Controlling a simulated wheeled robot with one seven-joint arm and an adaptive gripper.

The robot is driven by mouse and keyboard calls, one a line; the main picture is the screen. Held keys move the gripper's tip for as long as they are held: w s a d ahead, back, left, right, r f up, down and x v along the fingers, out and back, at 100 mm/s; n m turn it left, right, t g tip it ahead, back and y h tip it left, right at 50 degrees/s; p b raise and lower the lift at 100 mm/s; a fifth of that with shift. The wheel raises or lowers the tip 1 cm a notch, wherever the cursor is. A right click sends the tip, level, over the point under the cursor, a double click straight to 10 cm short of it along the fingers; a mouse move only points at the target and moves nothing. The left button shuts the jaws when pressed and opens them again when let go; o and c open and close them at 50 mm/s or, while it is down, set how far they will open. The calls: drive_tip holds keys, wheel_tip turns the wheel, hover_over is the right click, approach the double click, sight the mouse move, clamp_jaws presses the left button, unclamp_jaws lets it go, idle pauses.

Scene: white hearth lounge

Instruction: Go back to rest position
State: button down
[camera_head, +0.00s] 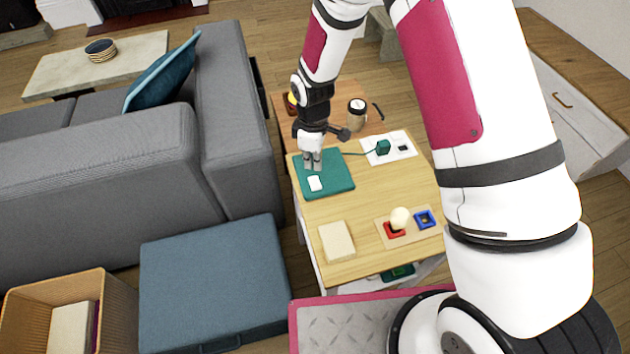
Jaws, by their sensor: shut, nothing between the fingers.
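My gripper (312,165) is shut and empty. It points down over the far left part of the wooden table (375,205), just above or at a green mat (340,183). A small white object (315,184) lies on the mat just in front of the fingertips. I cannot tell whether the fingers touch the mat. My arm reaches out from the right side of the picture to the table.
A white plate (375,157) with a green block (382,147) lies behind the mat. A cream pad (336,241) and a tray (384,237) with red and blue pieces lie nearer. A grey sofa (235,130) and blue ottoman (205,270) stand left.

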drive_tip(key=shift+r, duration=0.75)
